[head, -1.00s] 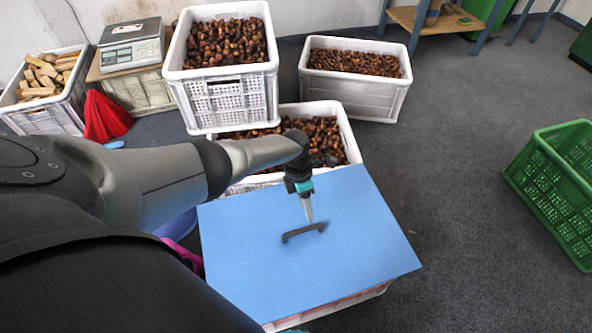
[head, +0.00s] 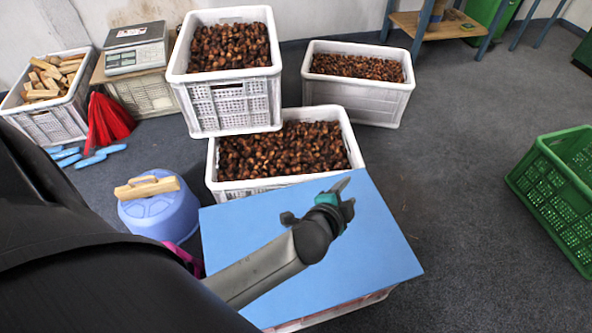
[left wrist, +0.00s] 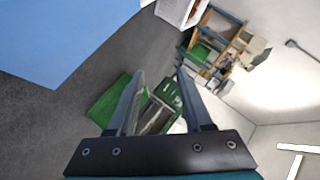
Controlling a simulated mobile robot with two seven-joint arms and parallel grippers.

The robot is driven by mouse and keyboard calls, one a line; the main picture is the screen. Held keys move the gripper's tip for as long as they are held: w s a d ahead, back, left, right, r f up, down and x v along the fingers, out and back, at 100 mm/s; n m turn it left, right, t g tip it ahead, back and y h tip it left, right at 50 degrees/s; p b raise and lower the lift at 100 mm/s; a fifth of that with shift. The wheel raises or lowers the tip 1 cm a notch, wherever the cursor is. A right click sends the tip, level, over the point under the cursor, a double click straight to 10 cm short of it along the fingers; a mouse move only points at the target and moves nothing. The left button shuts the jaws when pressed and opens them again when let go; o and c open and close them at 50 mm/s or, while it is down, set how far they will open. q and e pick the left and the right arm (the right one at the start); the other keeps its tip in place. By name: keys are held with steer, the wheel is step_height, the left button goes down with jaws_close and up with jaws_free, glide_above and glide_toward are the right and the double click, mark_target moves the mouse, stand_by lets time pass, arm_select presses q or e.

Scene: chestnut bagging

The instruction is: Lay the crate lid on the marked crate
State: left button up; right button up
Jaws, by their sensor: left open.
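The blue crate lid (head: 375,240) lies flat over a white crate (head: 345,309) at the front middle of the head view. Only a low strip of that crate, with some reddish colour, shows below the lid's front edge. I cannot tell whether it bears the mark. My left gripper (head: 340,189) is open and empty above the lid's far part, apart from the handle. In the left wrist view the open fingers (left wrist: 160,74) point across the room, and the lid (left wrist: 50,35) fills the upper left corner.
An open chestnut crate (head: 213,172) stands just behind the lid, with two more chestnut crates (head: 228,104) (head: 355,99) behind it. A green crate (head: 548,190) stands right; the floor between is clear.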

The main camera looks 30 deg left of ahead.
arm_select(q)
steer(key=s+a+f+n+g+h, duration=0.1)
steer(key=s+n+g, duration=0.7)
steer(key=s, duration=1)
steer(key=shift+s+f+n, duration=0.35)
steer(key=shift+f+n, duration=0.05)
steer(key=shift+f, duration=0.45)
steer(key=shift+f, duration=0.1)
arm_select(e)
steer(key=shift+f, duration=0.1)
